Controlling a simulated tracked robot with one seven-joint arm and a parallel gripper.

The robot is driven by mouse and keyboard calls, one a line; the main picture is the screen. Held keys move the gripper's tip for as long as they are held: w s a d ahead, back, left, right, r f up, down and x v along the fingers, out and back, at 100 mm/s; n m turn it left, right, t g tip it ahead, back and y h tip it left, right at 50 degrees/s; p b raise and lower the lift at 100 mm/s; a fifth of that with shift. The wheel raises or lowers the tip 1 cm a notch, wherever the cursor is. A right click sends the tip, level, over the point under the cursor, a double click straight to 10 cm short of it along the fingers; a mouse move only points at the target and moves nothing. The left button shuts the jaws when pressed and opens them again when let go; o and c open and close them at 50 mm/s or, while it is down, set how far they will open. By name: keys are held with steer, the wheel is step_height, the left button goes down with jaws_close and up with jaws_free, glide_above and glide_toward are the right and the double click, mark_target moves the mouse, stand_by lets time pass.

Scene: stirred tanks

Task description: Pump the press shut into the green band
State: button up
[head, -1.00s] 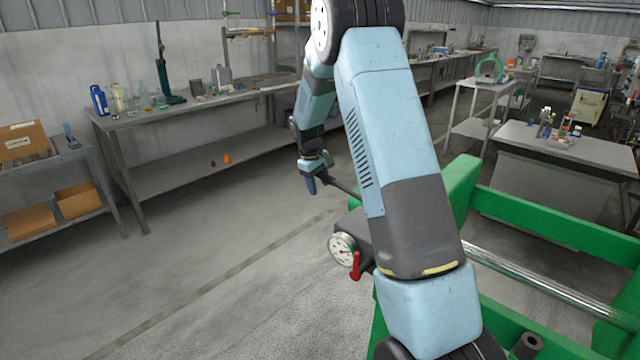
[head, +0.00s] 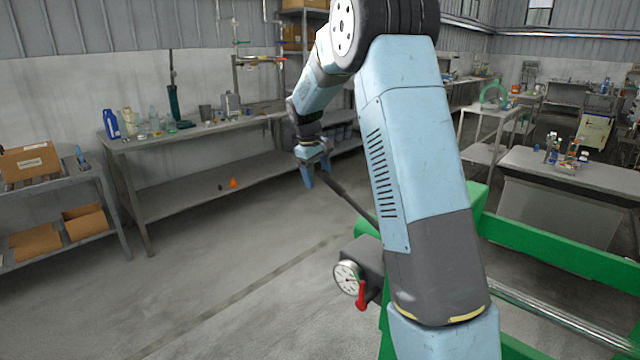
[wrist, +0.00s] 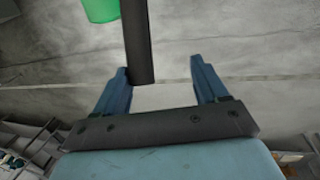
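The green press frame (head: 560,255) stands at right, partly hidden behind my arm. Its dark pump block carries a round white gauge (head: 347,278) with a red handle (head: 361,294) beside it. The dial is too small for me to read the needle against a green band. A dark pump lever (head: 346,200) slopes up and left from the pump to my gripper (head: 308,178). In the wrist view, my gripper's blue fingers (wrist: 162,82) stand apart. The lever's end (wrist: 140,60) lies between them, close to the left finger; I cannot tell if they touch.
A long grey workbench (head: 200,128) with bottles runs along the back wall. A shelf with cardboard boxes (head: 35,160) is at far left. A grey table (head: 560,170) stands beyond the press. The floor left of the press is clear.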

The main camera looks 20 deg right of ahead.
steer(key=shift+a+r, duration=0.3)
steer(key=s+r, duration=0.3)
steer(key=r, duration=0.4)
steer(key=s+r, duration=0.3)
steer(key=r, duration=0.4)
steer(key=shift+s+d, duration=0.3)
steer(key=shift+s, duration=0.1)
stand_by(1.3)
stand_by(0.5)
